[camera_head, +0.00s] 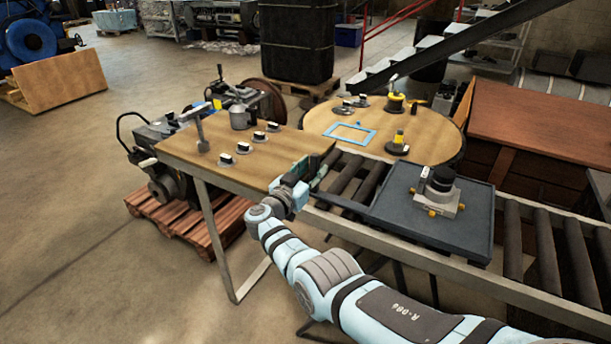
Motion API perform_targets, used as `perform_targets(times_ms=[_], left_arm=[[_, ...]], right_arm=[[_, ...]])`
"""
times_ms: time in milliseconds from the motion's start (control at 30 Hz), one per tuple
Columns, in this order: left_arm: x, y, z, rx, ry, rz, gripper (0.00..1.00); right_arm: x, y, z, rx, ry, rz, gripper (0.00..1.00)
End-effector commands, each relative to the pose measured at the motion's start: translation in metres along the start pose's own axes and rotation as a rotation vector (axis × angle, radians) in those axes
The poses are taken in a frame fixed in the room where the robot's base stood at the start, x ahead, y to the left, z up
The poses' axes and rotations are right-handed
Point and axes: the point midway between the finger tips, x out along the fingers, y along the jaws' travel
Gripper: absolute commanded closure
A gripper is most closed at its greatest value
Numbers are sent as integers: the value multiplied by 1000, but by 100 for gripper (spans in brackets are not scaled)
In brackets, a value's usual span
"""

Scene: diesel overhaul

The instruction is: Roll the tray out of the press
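A dark grey-blue tray (393,207) lies on a roller conveyor, right of centre. A black, round-topped unit on a grey base with yellow knobs (440,190) stands on it. My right gripper (318,172) is at the conveyor's left end, beside the wooden table's corner. It is left of the tray and looks apart from it. Its fingers are small and dark here, so I cannot tell whether they are open. My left gripper is not in view. I cannot make out a press.
Bare rollers (352,179) lie left of the tray, and more rollers (545,243) lie to its right. A wooden table (270,172) with small parts stands at left. A round wooden table (425,135) with tools and a blue frame (350,133) stands behind the conveyor.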

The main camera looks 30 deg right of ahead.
Motion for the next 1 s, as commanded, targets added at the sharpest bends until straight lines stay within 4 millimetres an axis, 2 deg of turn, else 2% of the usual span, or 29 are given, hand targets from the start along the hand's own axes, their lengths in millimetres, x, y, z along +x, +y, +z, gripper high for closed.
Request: perform_targets(times_ms=[133, 200, 300, 400, 867, 933, 1000], left_arm=[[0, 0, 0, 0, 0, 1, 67], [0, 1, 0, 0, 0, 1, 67], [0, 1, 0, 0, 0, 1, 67], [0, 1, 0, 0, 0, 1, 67], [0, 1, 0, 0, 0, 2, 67], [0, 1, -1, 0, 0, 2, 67], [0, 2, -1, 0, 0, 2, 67]], right_arm=[[-19, 2, 1, 4, -3, 0, 62], [-38, -1, 2, 4, -5, -4, 62], [-57, -1, 2, 2, -6, -3, 62], [-66, -1, 0, 1, -4, -2, 62], [-67, -1, 0, 3, 1, -7, 62], [-66, -4, -1, 27, 32, -52, 62], [-67, -11, -4, 78, 102, -175, 62]])
